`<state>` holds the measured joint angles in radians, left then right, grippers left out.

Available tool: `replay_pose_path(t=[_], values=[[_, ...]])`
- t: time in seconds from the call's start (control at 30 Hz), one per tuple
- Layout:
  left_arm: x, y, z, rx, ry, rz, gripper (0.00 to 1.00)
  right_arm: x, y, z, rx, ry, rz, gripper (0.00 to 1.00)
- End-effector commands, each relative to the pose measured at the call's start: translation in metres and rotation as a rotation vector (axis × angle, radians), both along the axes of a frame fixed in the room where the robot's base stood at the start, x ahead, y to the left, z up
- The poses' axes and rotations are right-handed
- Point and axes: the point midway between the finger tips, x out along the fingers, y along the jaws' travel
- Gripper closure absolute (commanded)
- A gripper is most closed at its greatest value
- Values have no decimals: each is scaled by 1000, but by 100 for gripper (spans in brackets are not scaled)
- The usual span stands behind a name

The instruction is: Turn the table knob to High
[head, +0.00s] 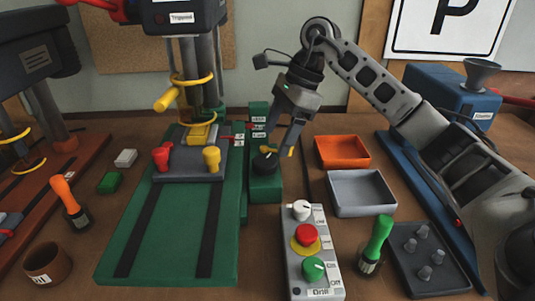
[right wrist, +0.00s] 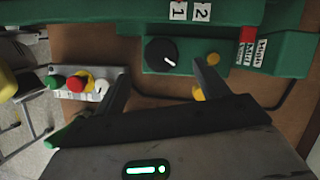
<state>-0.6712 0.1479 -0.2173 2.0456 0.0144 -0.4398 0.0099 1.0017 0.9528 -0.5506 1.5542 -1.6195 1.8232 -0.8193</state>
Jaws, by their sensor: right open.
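A round black knob (head: 264,163) sits on a narrow green box (head: 265,189) right of the green drill table (head: 185,230). In the right wrist view the knob (right wrist: 161,52) shows a white pointer mark directed to the lower right. White labels 1 and 2 (right wrist: 189,11) stand on the green part above it. My right gripper (head: 278,149) is open above the knob, its fingers spread to either side. In the right wrist view the gripper (right wrist: 162,82) has nothing between its fingers, and the knob lies just past the fingertips. My left gripper is out of view.
A grey control box (head: 313,255) with white, red and green controls stands in front right. Orange (head: 342,151) and grey (head: 361,193) trays lie right of the knob. A green-handled tool (head: 377,245) stands nearby. The drill column rises behind left.

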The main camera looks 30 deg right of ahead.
Motion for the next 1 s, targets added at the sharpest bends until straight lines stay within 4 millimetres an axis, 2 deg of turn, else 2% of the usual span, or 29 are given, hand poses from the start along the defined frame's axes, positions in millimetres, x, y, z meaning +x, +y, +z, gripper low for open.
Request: replay_pose_path(t=[0.1, 0.3, 0.47, 0.73, 0.9, 1.0], values=[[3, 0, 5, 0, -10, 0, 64, 2, 9, -22, 1, 2, 2, 26], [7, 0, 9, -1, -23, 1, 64, 6, 19, -46, 0, 1, 1, 26], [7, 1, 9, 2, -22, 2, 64, 6, 22, -55, 0, 0, 1, 26], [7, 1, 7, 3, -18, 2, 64, 7, 22, -55, 0, -1, 1, 26], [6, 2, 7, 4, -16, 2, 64, 7, 22, -55, 0, -1, 1, 71], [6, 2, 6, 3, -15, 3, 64, 7, 22, -55, 0, -1, 0, 71]])
